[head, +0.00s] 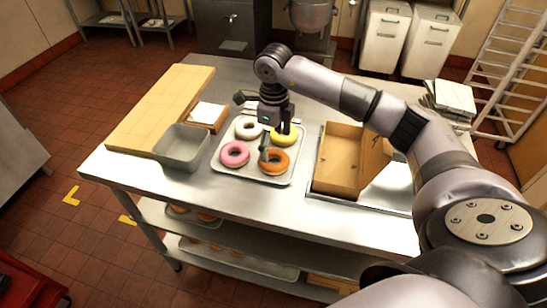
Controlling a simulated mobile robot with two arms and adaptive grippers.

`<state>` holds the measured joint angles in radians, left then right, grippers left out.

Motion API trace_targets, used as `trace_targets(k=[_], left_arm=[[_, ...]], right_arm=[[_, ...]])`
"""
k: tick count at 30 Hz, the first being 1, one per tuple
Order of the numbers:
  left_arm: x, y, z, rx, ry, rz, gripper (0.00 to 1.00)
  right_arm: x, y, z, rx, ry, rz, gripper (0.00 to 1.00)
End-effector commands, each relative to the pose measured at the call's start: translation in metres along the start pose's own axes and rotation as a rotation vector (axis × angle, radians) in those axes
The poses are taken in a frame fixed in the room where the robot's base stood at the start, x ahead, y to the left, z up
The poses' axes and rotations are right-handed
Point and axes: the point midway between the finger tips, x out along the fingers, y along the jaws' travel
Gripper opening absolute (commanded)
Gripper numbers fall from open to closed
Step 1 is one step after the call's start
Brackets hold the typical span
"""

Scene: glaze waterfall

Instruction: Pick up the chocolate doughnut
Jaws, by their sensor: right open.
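Doughnuts sit on a light metal tray (225,169) on the steel table. The front right one is orange-brown (277,166), the only brownish doughnut I see; I cannot tell if it is the chocolate one. The others are a pink doughnut (235,154) at front left, a white doughnut (246,131) at back left and a yellow doughnut (289,139) at back right. My right gripper (274,143) points down over the tray, open and empty. One finger overlaps the back edge of the orange-brown doughnut; whether it touches is unclear. My left gripper is out of view.
A grey metal bin (182,148) and a wooden board (150,112) are left of the tray. A small box with white paper (209,112) stands behind the bin. An open cardboard box (338,165) is at right. The table front (215,195) is bare.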

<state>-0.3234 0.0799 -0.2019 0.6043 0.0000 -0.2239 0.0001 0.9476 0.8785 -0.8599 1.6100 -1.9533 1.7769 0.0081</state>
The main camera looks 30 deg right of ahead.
Motion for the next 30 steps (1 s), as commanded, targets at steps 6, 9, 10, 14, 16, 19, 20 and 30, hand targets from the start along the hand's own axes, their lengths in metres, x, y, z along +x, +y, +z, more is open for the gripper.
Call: trace_targets(k=[6,9,10,14,16,19,20,30], left_arm=[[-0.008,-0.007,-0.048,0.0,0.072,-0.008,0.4],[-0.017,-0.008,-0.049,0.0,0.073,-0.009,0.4],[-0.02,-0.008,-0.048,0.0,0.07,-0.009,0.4],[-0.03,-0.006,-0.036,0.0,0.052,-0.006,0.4],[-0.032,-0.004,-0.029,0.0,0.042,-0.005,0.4],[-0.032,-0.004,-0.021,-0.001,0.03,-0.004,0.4],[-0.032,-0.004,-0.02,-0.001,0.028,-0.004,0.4],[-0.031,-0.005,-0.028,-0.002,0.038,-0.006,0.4]], right_arm=[[0.015,0.0,-0.001,-0.002,0.001,0.001,0.85],[0.025,0.001,-0.003,-0.002,0.004,0.003,0.85],[0.029,0.001,-0.004,-0.001,0.005,0.004,0.85],[0.05,0.0,-0.004,-0.001,0.002,0.003,0.85],[0.058,0.0,-0.004,-0.001,0.002,0.003,0.85],[0.065,0.0,-0.004,-0.001,0.0,0.001,0.85],[0.066,0.0,-0.004,-0.002,0.0,0.001,0.85],[0.066,0.0,-0.004,-0.002,-0.001,0.0,0.75]])
